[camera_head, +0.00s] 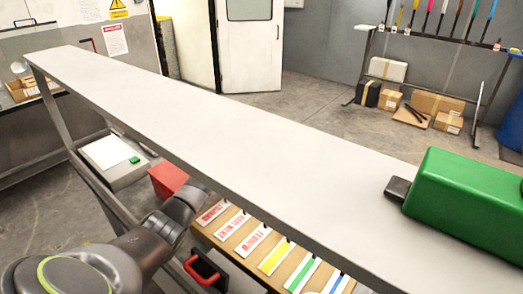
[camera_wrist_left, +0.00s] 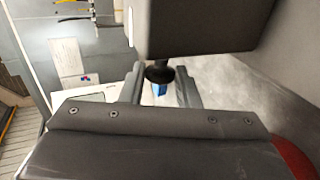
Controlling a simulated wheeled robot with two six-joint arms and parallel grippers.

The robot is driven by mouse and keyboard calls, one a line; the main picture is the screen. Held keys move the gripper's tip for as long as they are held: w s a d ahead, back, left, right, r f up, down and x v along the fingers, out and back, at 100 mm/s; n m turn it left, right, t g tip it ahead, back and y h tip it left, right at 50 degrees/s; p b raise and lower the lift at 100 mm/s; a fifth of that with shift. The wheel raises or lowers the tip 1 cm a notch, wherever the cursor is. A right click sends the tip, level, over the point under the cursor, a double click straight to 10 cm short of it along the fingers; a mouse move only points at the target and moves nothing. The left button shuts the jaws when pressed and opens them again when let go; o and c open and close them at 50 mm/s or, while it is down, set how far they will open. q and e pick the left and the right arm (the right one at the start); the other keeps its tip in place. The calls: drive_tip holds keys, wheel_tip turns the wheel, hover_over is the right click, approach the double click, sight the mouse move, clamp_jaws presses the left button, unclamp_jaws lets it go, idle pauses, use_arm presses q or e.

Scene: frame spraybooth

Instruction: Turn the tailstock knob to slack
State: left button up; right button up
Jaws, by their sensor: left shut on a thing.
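In the left wrist view, a small dark round knob (camera_wrist_left: 159,73) hangs on a short stem under a large dark grey block (camera_wrist_left: 195,25). My left gripper (camera_wrist_left: 159,80) has its two fingers on either side of the knob and is shut on it. Which way the knob is turned cannot be told. In the head view my left arm comes in from the lower left and ends under the long grey beam, so its fingers are hidden there. My right gripper is in neither view.
The long pale grey beam (camera_head: 200,110) crosses the head view. A green housing (camera_head: 470,205) with a dark stub sits at its right end. Below it are a red box (camera_head: 167,180), a panel of coloured labels (camera_head: 272,257) and a red handle (camera_head: 203,268). Open floor lies behind.

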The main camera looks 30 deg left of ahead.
use_arm(q)
drive_tip(key=g+p, duration=0.1)
drive_tip(key=p, duration=0.2)
drive_tip(key=r+g+p, duration=0.1)
drive_tip(key=g+p, duration=0.1)
drive_tip(key=p, duration=0.1)
drive_tip(key=shift+w+r, duration=0.1)
drive_tip(key=shift+w, duration=0.05)
drive_tip(key=shift+g+y+p, duration=0.3)
drive_tip(key=shift+g+p, duration=0.3)
drive_tip(key=shift+p, duration=0.15)
drive_tip(key=shift+w+f+g, duration=0.15)
drive_tip(key=shift+f+g, duration=0.05)
drive_tip(key=shift+g, duration=0.4)
drive_tip(key=shift+g+b, duration=0.35)
drive_tip(key=shift+g, duration=0.45)
drive_tip(key=o, duration=0.9)
drive_tip(key=shift+o, duration=0.2)
